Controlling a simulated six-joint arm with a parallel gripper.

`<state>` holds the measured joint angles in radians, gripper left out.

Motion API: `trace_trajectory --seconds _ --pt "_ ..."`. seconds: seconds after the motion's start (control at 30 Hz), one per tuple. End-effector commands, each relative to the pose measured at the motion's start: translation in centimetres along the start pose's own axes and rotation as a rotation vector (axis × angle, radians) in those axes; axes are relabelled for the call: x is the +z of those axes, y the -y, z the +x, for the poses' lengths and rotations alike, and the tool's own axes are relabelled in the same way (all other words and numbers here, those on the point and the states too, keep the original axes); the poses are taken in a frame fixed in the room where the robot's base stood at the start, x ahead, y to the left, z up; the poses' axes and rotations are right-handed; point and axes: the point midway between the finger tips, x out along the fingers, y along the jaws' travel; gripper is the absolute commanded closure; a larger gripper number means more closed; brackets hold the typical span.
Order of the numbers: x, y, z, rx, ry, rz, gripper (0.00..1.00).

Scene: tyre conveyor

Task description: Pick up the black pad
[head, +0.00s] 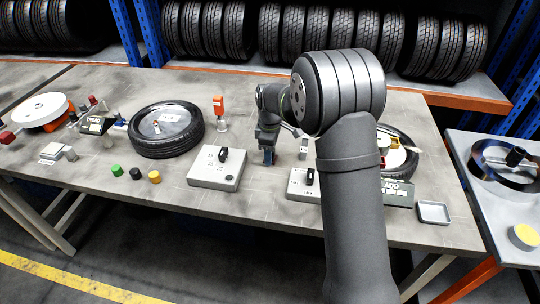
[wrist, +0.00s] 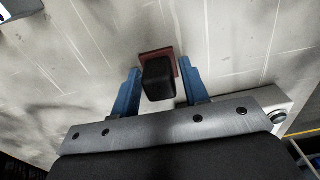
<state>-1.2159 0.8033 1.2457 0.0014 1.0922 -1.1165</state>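In the wrist view, a black block (wrist: 158,83), which looks like the black pad, stands between the two blue fingers of my gripper (wrist: 160,88). A dark red flat square (wrist: 150,53) shows at its far side; I cannot tell if it is part of the pad or lies on the table. The fingers are apart, one on each side of the block, with what look like narrow gaps. In the head view my gripper (head: 268,158) points down close to the tabletop, right of the left white box. The pad is not clearly visible there.
The white box with a black knob (head: 205,178) stands left of my gripper, and a similar box (head: 298,190) stands right of it. A tyre (head: 140,145) lies farther left. A red-topped tool (head: 219,105) stands behind. Small coloured cylinders (head: 154,177) sit near the front edge.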

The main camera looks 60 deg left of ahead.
Motion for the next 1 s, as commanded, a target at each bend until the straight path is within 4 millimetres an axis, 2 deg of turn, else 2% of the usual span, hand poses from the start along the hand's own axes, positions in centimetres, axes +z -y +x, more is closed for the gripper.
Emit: trace_trajectory --seconds 0.03,0.13,0.47,0.63,0.77,1.0 --pt "0.0 0.0 0.0 0.0 0.0 0.0 0.69" --pt "0.0 0.0 0.0 0.0 0.0 0.0 0.89" --pt "0.0 0.0 -0.4 0.001 0.0 0.0 0.89" --pt "0.0 -0.1 -1.9 0.003 -0.001 0.0 0.89" --pt "0.0 -0.1 -4.2 0.004 -0.001 0.001 0.89" --pt "5.5 0.6 -7.5 0.003 0.0 0.006 0.89"
